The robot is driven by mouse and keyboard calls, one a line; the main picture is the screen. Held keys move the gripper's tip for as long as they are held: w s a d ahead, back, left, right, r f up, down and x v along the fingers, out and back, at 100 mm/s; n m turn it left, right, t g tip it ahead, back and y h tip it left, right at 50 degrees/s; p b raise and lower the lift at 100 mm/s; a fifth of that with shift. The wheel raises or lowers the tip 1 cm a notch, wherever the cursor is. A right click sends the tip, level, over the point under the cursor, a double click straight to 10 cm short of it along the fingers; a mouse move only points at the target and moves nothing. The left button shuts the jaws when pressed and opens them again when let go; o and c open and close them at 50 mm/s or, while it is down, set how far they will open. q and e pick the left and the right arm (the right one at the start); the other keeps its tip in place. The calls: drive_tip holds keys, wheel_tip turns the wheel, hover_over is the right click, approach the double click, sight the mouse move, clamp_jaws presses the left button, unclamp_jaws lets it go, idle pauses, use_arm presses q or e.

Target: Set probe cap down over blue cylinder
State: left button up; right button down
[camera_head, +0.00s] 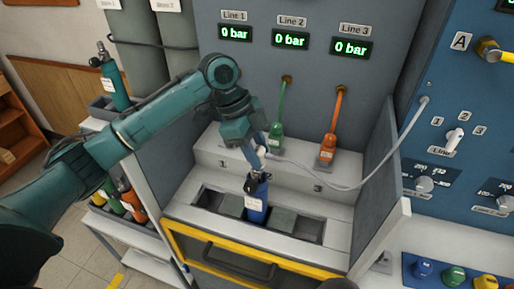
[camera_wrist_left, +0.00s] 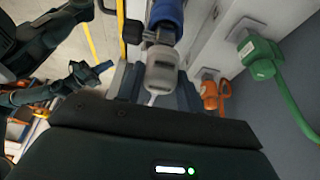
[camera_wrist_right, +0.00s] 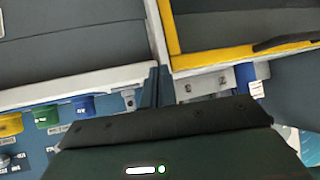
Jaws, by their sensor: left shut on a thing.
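The blue cylinder (camera_head: 256,205) stands upright in a slot of the bench tray, with a black valve on top. My left gripper (camera_head: 258,146) is above it and shut on the white probe cap (camera_head: 260,156). A pale hose runs from the cap to the blue panel at right. In the left wrist view, the cap (camera_wrist_left: 162,72) sits between the fingers, close to the black valve and the blue cylinder (camera_wrist_left: 167,12). I cannot tell whether cap and valve touch. My right gripper (camera_wrist_right: 156,86) is shut and empty, low in front of the bench.
Green (camera_head: 276,138) and orange (camera_head: 327,149) connectors on hoses stand on the ledge behind. A yellow-framed drawer (camera_head: 175,240) is at the front. A side wall (camera_head: 375,190) bounds the bench at right.

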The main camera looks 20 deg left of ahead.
use_arm(q)
drive_tip(key=shift+f, duration=0.45)
drive_tip(key=o, duration=1.1)
use_arm(e)
drive_tip(key=shift+w+a+r, duration=0.15)
drive_tip(key=shift+w, duration=0.15)
use_arm(q)
drive_tip(key=v, duration=0.2)
drive_tip(key=shift+w+a+r, duration=0.1)
drive_tip(key=shift+a+r, duration=0.05)
drive_tip(key=shift+r, duration=0.05)
drive_tip(key=b+v, duration=0.1)
drive_tip(key=v, duration=0.9)
drive_tip(key=shift+a+r, duration=0.15)
drive_tip(key=shift+r, duration=0.2)
use_arm(e)
drive_tip(key=shift+s+d+f, duration=0.1)
drive_tip(key=shift+s+f, duration=0.05)
drive_tip(key=shift+f, duration=0.3)
drive_tip(key=shift+s+d+f, duration=0.1)
drive_tip(key=shift+s+f, duration=0.05)
drive_tip(key=shift+f, duration=0.3)
drive_tip(key=shift+w, duration=0.1)
